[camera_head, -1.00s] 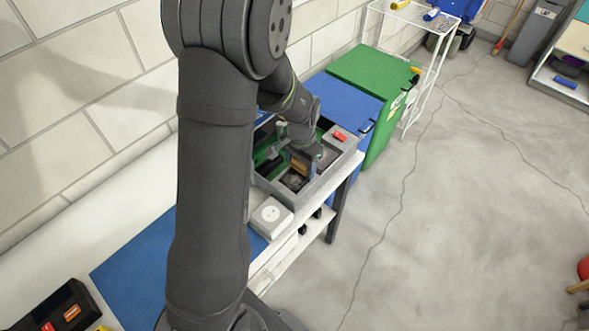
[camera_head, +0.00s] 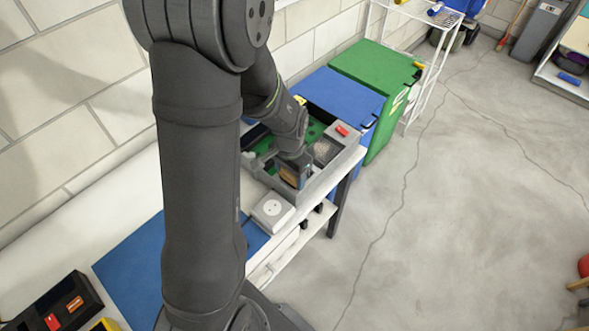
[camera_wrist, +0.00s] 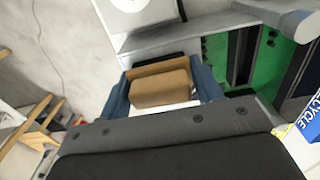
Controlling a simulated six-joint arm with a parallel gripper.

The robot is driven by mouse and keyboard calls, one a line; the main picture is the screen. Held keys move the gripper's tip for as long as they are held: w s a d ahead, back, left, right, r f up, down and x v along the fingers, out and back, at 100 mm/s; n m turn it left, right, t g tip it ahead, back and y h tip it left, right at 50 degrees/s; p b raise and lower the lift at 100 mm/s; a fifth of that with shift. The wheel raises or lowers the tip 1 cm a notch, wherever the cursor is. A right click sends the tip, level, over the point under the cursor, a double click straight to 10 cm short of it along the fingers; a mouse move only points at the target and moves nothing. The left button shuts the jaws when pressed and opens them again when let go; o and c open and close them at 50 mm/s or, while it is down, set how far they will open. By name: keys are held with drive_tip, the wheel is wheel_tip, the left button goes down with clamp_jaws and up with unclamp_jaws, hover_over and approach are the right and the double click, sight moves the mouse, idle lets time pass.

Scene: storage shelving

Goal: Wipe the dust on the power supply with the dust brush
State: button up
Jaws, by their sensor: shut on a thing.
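My gripper (camera_head: 293,172) is shut on the dust brush, a tan block (camera_head: 288,178) between its blue fingers. In the wrist view the brush (camera_wrist: 160,86) sits across the fingers (camera_wrist: 162,92); its bristle end is hidden. The gripper is low inside the open grey case (camera_head: 325,180), near its front wall. A speckled grey-brown patch (camera_head: 326,150), which looks like the dusty power supply, lies in the case just right of and behind the gripper. I cannot tell whether the brush touches anything.
A white box with a round socket (camera_head: 271,211) stands in front of the case. A green board (camera_head: 312,130) lies inside it. A small red item (camera_head: 342,131) is at its back right corner. Blue and green bins (camera_head: 372,75) stand behind.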

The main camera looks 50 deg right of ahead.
drive_tip(key=d, duration=0.6)
drive_tip(key=shift+d, duration=0.25)
drive_tip(key=shift+d+r, duration=0.1)
drive_tip(key=shift+d, duration=0.1)
wheel_tip(320, 180, up, 8)
idle(0.3)
drive_tip(key=shift+a, duration=0.1)
